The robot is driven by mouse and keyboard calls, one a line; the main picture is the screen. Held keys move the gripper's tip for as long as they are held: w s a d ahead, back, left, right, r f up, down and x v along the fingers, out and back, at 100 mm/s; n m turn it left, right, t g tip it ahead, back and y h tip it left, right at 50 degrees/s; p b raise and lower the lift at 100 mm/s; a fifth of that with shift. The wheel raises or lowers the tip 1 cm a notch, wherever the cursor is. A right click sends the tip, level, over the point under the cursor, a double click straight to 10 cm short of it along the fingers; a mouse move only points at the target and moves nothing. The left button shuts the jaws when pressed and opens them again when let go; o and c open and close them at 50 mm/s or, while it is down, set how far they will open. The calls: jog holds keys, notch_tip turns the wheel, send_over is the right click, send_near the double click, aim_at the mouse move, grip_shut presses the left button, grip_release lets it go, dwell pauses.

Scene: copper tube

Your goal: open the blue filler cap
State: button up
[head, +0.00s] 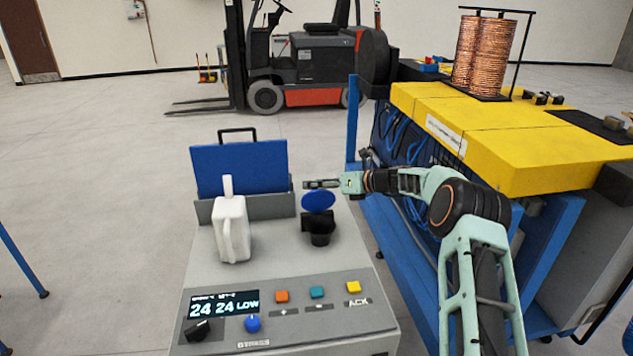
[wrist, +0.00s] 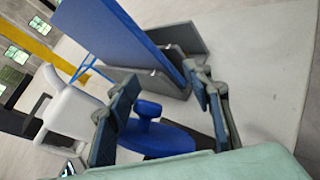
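The blue filler cap (head: 318,200) is a round disc above the black filler neck (head: 320,238) on the grey console. It looks tilted up, with the dark neck showing below it. In the wrist view the cap (wrist: 160,140) shows a raised blue knob on its face, lying between and beyond my fingers. My gripper (head: 322,184) is just behind and above the cap in the head view. In the wrist view my gripper (wrist: 163,80) has its fingers well apart with nothing held between them. Any contact with the cap cannot be told.
A white jug (head: 232,230) stands left of the neck. A blue panel with a handle (head: 240,168) rises behind in a grey holder. Buttons, knobs and a display (head: 224,304) are at the front. A yellow-topped machine (head: 480,130) is right; a forklift (head: 300,60) stands far back.

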jog(key=shift+s+f, duration=0.2)
jog(key=shift+f, duration=0.6)
jog(key=d+r+p, duration=0.6)
jog(key=d+r, duration=0.3)
jog(key=shift+s, duration=0.3)
dwell(0.3)
jog(key=shift+d+r, duration=0.1)
jog(key=shift+r, duration=0.05)
dwell(0.3)
jog(key=v, duration=1.1)
jog(key=shift+s+d+r, duration=0.15)
jog(key=shift+d+r, duration=0.1)
jog(key=shift+d, duration=0.05)
